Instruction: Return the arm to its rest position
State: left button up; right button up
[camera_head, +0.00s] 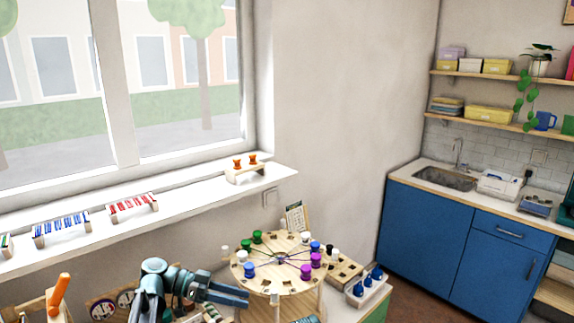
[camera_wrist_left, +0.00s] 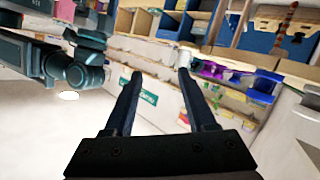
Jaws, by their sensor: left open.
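My left gripper (camera_head: 244,297) reaches in from the lower left in the head view. Its two dark fingers are apart, with nothing between them; they also show empty in the left wrist view (camera_wrist_left: 160,74). The fingertips are in front of the left edge of the round wooden bead board (camera_head: 270,284), and I cannot tell the exact gap. My right gripper is not clearly visible.
A wooden block (camera_head: 345,270) and a tray with blue pegs (camera_head: 368,292) stand right of the board. An orange-handled item (camera_head: 58,292) is at lower left. The window sill (camera_head: 190,207) holds small peg racks. Blue cabinets (camera_head: 425,225) stand far right, with open floor before them.

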pick_arm(q)
jog(key=s+d+f+n+g+y+b, duration=0.1)
jog(key=s+d+f+n+y+b, duration=0.2)
jog(key=f, duration=0.4)
jog(key=s+d+f+n+g+y, duration=0.1)
jog(key=s+d+f+y, duration=0.35)
jog(key=s+f, duration=0.2)
jog(key=s+a+f+n+t+y+b, duration=0.1)
jog(key=s+f+n+t+y+b, duration=0.1)
jog(key=s+f+n+y, duration=0.4)
notch_tip(320, 180, down, 3)
jog(key=y+b, duration=0.1)
jog(key=y, duration=0.1)
jog(key=shift+s+f+y+b, duration=0.2)
jog(key=shift+s+y+b, duration=0.05)
jog(key=shift+y+b, duration=0.1)
